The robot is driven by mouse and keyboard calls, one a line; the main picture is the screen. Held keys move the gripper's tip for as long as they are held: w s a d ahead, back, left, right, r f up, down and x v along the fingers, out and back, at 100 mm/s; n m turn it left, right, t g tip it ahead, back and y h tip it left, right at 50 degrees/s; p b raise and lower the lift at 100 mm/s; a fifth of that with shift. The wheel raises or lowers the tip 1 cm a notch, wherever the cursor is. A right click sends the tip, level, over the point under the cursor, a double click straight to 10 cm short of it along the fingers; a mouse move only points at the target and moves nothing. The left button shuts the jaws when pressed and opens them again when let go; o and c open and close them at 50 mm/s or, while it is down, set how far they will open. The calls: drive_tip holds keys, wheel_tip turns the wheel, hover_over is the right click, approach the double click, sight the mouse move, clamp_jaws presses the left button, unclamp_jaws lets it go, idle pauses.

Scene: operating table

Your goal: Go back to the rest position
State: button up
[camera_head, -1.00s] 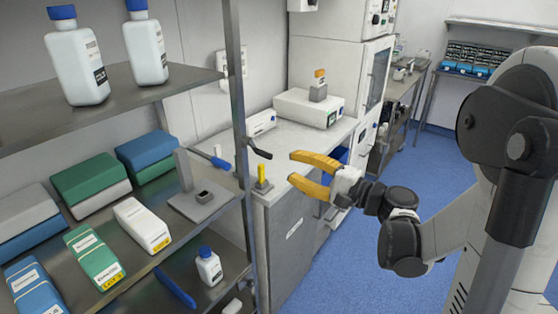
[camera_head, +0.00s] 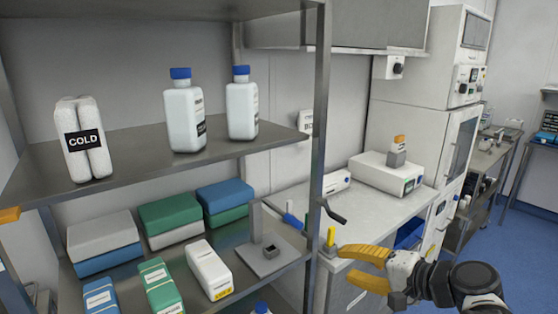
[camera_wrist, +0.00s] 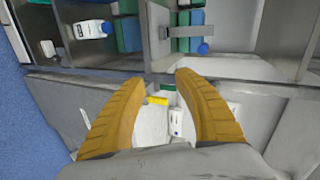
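My gripper (camera_head: 346,264) has two yellow curved fingers spread apart, with nothing between them. It hangs in front of the white counter (camera_head: 382,205), just right of the metal shelf's post. In the wrist view the open fingers (camera_wrist: 156,78) frame a small gap, and a yellow item (camera_wrist: 157,100) shows beyond them. The arm reaches in from the lower right of the head view.
The metal shelf (camera_head: 150,153) holds blue-capped bottles (camera_head: 242,108), a COLD pack (camera_head: 82,140) and several boxes. A small yellow upright piece (camera_head: 331,236) stands close to my fingertips. Blue floor (camera_head: 525,240) is clear at the right.

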drive_tip(key=s+d+f+n+g+h, duration=0.1)
drive_tip(key=s+f+n+g+h, duration=0.2)
drive_tip(key=s+n+h, duration=0.5)
drive_tip(key=s+n, duration=0.1)
drive_tip(key=s, duration=0.6)
drive_tip(key=shift+s+d, duration=0.35)
idle(0.8)
